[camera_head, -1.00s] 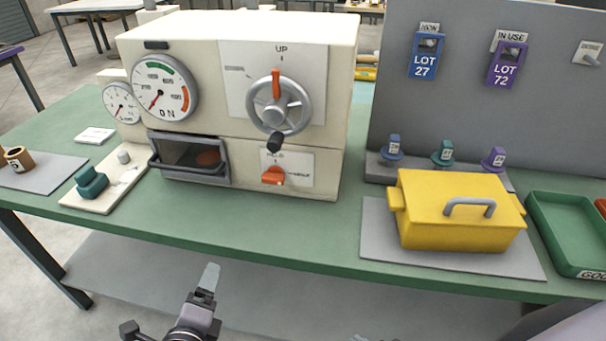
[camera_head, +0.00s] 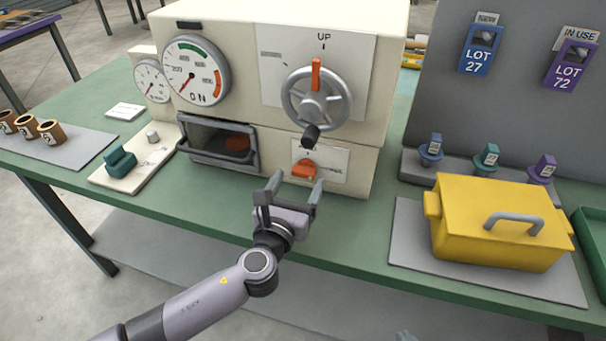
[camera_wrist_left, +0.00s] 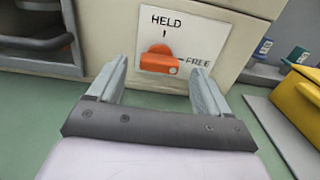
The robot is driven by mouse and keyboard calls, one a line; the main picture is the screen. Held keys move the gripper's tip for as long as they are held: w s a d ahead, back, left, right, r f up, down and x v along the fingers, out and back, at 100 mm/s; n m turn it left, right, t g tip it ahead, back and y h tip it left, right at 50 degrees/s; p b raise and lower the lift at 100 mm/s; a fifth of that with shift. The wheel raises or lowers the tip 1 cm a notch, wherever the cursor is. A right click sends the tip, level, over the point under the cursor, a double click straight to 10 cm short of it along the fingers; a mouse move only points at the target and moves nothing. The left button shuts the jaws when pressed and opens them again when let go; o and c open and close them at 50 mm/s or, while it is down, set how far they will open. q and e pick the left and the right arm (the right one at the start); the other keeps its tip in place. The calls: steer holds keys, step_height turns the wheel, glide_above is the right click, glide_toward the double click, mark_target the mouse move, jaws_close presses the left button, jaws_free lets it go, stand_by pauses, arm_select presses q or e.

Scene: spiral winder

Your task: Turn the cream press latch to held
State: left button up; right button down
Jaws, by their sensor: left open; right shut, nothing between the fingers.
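The cream press (camera_head: 275,95) stands on the green bench. Its latch is an orange knob (camera_head: 303,169) on a white plate low on the front. In the left wrist view the latch (camera_wrist_left: 158,62) lies crosswise, with its marked end toward FREE on the right; HELD is printed above it. My left gripper (camera_head: 293,190) is open and empty in front of the latch. In the wrist view its fingers (camera_wrist_left: 158,85) stand left and right of the latch, apart from it.
A handwheel (camera_head: 316,97) with a dark knob projects above the latch. A drawer-like tray with a handle (camera_head: 215,160) is left of it. A yellow lidded box (camera_head: 495,235) stands to the right. The bench front (camera_head: 350,220) between them is clear.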

mark_target(302, 175)
arm_select(q)
steer(key=shift+x, duration=1.55)
steer(key=shift+c, duration=0.4)
steer(key=c, duration=1)
steer(key=shift+o, duration=0.2)
